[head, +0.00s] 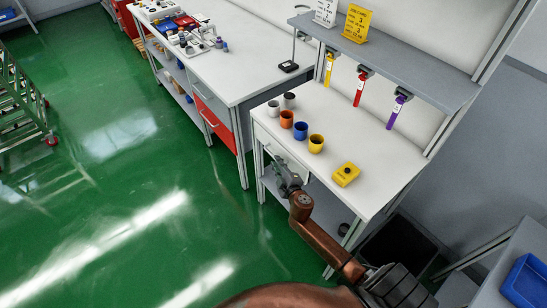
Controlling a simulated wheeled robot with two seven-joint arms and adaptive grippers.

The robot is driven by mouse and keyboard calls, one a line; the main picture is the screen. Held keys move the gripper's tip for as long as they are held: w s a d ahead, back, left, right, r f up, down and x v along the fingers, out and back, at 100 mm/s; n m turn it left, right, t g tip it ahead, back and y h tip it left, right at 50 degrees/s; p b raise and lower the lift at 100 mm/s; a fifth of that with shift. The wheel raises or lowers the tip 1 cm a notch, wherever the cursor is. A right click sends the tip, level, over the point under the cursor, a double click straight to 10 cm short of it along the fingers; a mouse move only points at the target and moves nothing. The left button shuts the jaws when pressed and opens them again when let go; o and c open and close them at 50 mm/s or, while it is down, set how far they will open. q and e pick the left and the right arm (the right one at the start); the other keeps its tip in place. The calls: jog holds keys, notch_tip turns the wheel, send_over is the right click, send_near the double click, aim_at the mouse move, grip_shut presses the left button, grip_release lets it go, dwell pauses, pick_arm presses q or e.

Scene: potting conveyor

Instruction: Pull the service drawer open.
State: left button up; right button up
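The small white workbench (378,160) stands right of centre. Under its top edge is a white drawer front (297,169), partly hidden by my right gripper; it looks about flush with the bench, though a slight gap cannot be ruled out. My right gripper (281,174) is at this front, its arm reaching up from the lower right. The fingertips are small and dark against the bench, so I cannot tell whether they are open, shut or touching a handle. My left gripper is not in view.
Several cups, including an orange cup (287,119), a blue cup (301,131) and a yellow cup (316,144), stand on the bench near a yellow box (346,175). A longer bench (240,75) with red drawer fronts (214,122) adjoins it.

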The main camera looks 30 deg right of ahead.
jog(key=b+x, duration=0.1)
jog(key=x, duration=0.3)
jog(key=shift+w+d+f, duration=0.1)
jog(key=shift+w+f, duration=0.1)
jog(key=shift+w, duration=0.15)
grip_shut()
dwell(0.4)
